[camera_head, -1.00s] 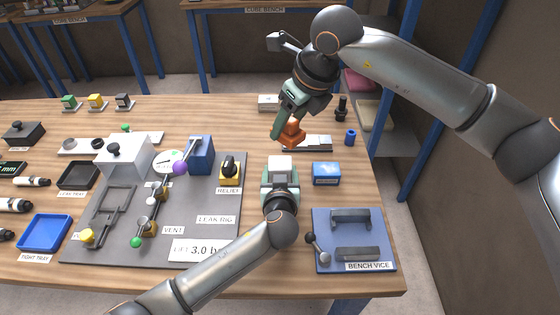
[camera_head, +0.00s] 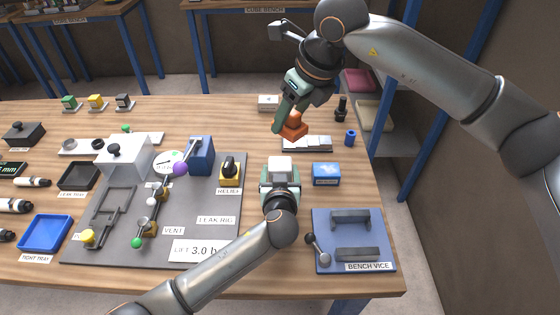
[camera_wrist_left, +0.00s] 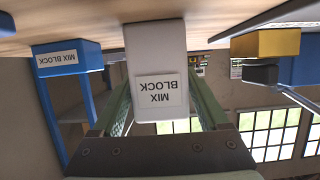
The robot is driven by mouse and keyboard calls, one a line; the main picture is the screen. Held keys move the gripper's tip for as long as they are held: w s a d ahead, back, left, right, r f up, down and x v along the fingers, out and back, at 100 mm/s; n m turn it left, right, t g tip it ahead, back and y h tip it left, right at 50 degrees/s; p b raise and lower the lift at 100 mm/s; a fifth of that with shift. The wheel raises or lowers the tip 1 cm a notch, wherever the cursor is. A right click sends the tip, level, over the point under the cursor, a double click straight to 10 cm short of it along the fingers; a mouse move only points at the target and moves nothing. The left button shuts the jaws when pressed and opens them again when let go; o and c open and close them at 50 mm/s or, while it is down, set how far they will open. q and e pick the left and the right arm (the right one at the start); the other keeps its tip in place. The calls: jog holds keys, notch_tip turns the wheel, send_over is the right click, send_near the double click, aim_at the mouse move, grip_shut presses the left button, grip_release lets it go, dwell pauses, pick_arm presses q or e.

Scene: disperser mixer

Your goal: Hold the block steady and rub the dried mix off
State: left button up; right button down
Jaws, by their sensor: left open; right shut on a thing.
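The white block labelled MIX BLOCK (camera_wrist_left: 158,60) stands between the two fingers of my left gripper (camera_wrist_left: 160,112) in the left wrist view. The fingers are open, one on each side of it. In the head view the block's white top (camera_head: 280,162) shows at the tip of my left gripper (camera_head: 280,172). My right gripper (camera_head: 285,121) is shut on an orange piece (camera_head: 294,129), partly hidden by the fingers. The orange piece is just above or at a pale strip (camera_head: 316,143) at the back; contact cannot be told. I cannot make out dried mix on the block.
A blue box labelled MIX BLOCK (camera_head: 326,173) stands right of my left gripper. The bench vice (camera_head: 322,226) is at the front right. The grey leak rig plate (camera_head: 218,203), with levers and valves, lies left. A blue cylinder (camera_head: 350,138) stands near the right edge.

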pick_arm(q)
jog(key=shift+r, duration=0.45)
pick_arm(e)
jog(key=shift+r, duration=0.3)
pick_arm(q)
jog(key=shift+o, duration=0.3)
jog(key=o, duration=0.3)
jog(key=v, duration=1.2)
